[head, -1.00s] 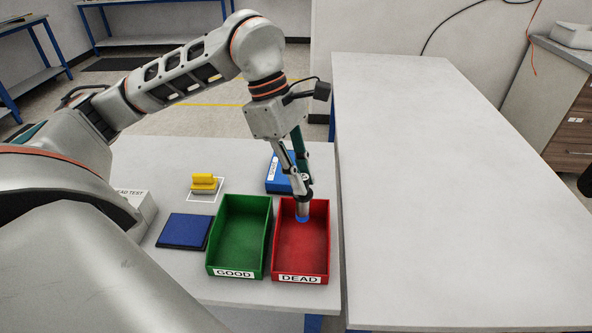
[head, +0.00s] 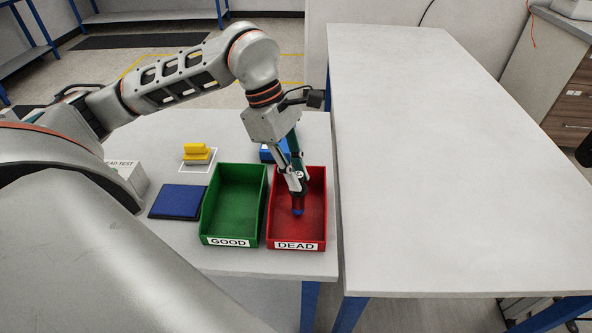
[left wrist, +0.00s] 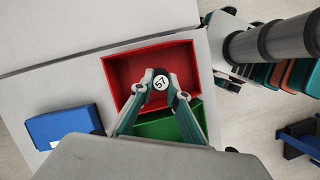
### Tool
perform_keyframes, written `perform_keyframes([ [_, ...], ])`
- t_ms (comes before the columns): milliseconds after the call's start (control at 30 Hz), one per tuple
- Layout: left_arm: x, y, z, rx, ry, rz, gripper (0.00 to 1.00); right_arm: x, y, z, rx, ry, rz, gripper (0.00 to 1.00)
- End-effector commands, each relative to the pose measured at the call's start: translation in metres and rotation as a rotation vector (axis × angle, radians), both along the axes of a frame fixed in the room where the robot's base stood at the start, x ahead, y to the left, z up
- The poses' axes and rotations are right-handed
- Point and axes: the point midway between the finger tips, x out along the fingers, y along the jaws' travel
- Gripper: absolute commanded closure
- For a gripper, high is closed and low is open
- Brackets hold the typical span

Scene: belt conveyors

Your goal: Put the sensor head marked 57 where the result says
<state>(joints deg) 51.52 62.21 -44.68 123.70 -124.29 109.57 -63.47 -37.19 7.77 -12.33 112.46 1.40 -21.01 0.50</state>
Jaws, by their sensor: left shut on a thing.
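The sensor head marked 57 (left wrist: 161,83) shows its dark round top with a white label in the left wrist view. My left gripper (head: 297,188) is shut on it. In the head view the sensor head (head: 298,211) has a blue lower end and points down inside the red bin marked DEAD (head: 320,233). I cannot tell whether it touches the bin floor. The red bin also shows in the left wrist view (left wrist: 118,70). The green bin marked GOOD (head: 207,225) stands empty to its left. My right gripper is not in view.
A blue pad (head: 178,202) lies left of the green bin. A yellow and grey block (head: 197,154) stands on a white outlined square behind. A blue box (head: 268,153) is behind the red bin. A white test box (head: 128,176) is at left. The right table (head: 450,170) is clear.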

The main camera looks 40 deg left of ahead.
Motion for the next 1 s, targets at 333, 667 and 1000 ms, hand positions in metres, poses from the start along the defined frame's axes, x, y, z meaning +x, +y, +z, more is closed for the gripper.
perform_keyframes([
  [333,0.0,0.0,-0.003,0.0,0.0,0.0,1.0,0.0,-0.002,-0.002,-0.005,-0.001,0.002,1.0],
  [667,0.0,0.0,-0.003,0.0,0.0,0.0,0.65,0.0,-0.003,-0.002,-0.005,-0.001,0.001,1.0],
  [1000,0.0,0.007,0.015,0.001,-0.003,0.003,0.65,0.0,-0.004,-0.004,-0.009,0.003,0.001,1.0],
])
